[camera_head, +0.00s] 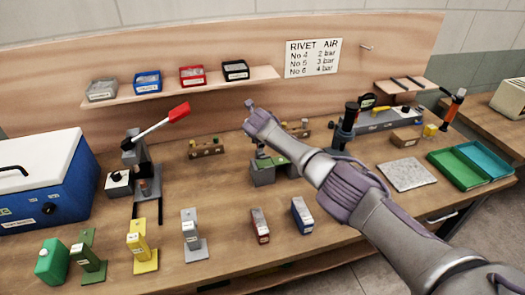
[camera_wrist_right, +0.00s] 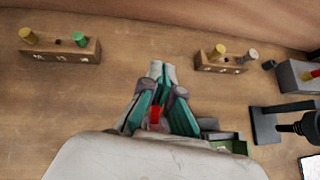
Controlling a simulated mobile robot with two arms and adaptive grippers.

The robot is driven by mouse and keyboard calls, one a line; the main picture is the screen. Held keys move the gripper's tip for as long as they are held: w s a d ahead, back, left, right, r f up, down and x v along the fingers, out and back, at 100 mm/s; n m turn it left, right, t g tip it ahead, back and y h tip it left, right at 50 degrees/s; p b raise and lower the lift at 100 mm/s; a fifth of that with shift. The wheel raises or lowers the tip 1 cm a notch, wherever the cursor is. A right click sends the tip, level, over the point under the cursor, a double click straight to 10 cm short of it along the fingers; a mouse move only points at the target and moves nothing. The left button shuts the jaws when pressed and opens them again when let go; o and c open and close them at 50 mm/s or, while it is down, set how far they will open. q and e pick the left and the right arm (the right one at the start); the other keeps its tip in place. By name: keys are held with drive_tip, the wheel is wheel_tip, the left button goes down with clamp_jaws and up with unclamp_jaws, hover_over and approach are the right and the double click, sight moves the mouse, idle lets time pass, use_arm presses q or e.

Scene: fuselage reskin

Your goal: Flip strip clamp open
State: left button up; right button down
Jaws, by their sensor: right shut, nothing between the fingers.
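My right arm reaches in from the lower right in the head view, over the bench. Its gripper (camera_head: 250,105) is raised near the back of the bench, and the fingertips (camera_wrist_right: 158,70) meet in the right wrist view with nothing held. A grey block fixture with a green top (camera_head: 263,172) stands on the bench under my forearm, partly hidden by it. I cannot tell for certain whether it is the strip clamp. A small red part (camera_wrist_right: 155,116) shows between the finger bases in the wrist view; what it belongs to is unclear. My left gripper is out of view.
A lever tool with a red handle (camera_head: 180,112) stands at the left beside a blue cooler (camera_head: 65,190). Wooden blocks with coloured pegs (camera_head: 206,149) sit at the back. A black-handled upright tool (camera_head: 347,122) stands right of my gripper. Several small stands line the front edge.

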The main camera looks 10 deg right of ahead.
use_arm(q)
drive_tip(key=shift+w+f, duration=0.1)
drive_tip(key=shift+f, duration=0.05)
use_arm(e)
drive_tip(key=shift+w, duration=0.15)
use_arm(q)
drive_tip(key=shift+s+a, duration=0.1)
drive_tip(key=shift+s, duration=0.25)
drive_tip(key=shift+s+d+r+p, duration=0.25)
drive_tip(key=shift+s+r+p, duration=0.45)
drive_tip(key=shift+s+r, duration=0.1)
use_arm(e)
wheel_tip(320, 180, up, 13)
drive_tip(key=a, duration=0.2)
drive_tip(key=shift+s+a, duration=0.15)
drive_tip(key=shift+s, duration=0.25)
drive_tip(key=shift+f, duration=0.15)
